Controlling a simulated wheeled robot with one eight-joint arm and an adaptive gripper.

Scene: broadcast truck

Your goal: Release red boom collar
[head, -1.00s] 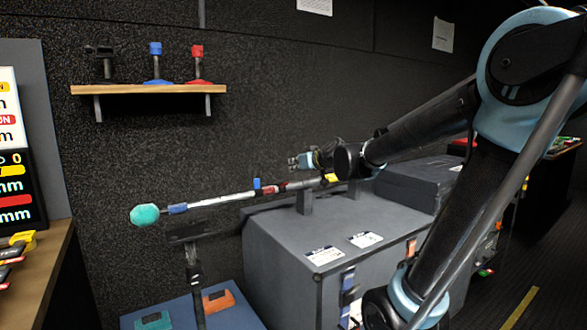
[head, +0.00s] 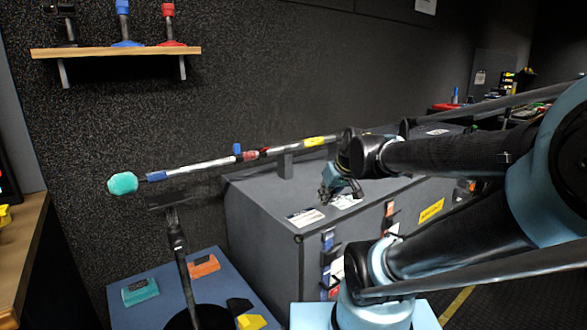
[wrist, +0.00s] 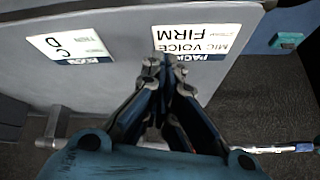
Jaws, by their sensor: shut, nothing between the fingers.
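The boom pole (head: 205,165) runs from a teal tip (head: 122,183) at the left to the top of the grey case, resting on a stand and on a post on the case. The red boom collar (head: 250,155) is a red band on the pole, beside a small upright blue lever (head: 237,149). A yellow band (head: 315,141) sits farther right. My gripper (head: 341,197) is shut and empty, pointing down over the case top, apart from the pole and right of the collar. In the wrist view my gripper (wrist: 163,65) covers part of a label, and the red collar cannot be made out.
The grey case (head: 262,205) carries white labels (head: 305,217) on top. A shelf (head: 115,53) with black, blue and red collared pieces hangs at upper left. A blue surface (head: 165,310) below carries teal and orange blocks.

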